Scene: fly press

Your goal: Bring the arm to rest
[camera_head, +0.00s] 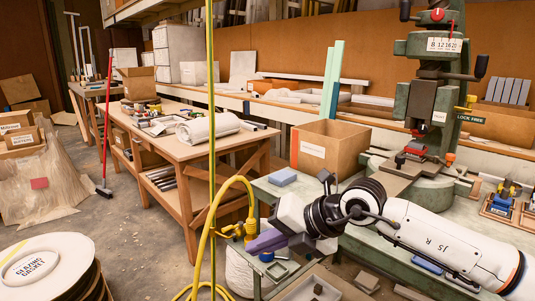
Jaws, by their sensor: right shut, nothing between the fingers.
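The green fly press (417,99) stands at the upper right. Its top is cut off by the picture's edge, and a dark lever shows beside its upright. My white and black right arm comes in from the lower right and reaches left across the green bench. My right gripper (264,242) has purplish fingers pointing left, in front of the bench's near left corner. It is shut and empty, well apart from the press. My left gripper is not in view.
A cardboard box (328,147) and a blue block (283,177) are on the green bench (262,188). Small coloured parts in wooden trays (500,203) lie at the right. A yellow hose (207,232) hangs close to my right gripper. Open floor (140,235) lies at the left.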

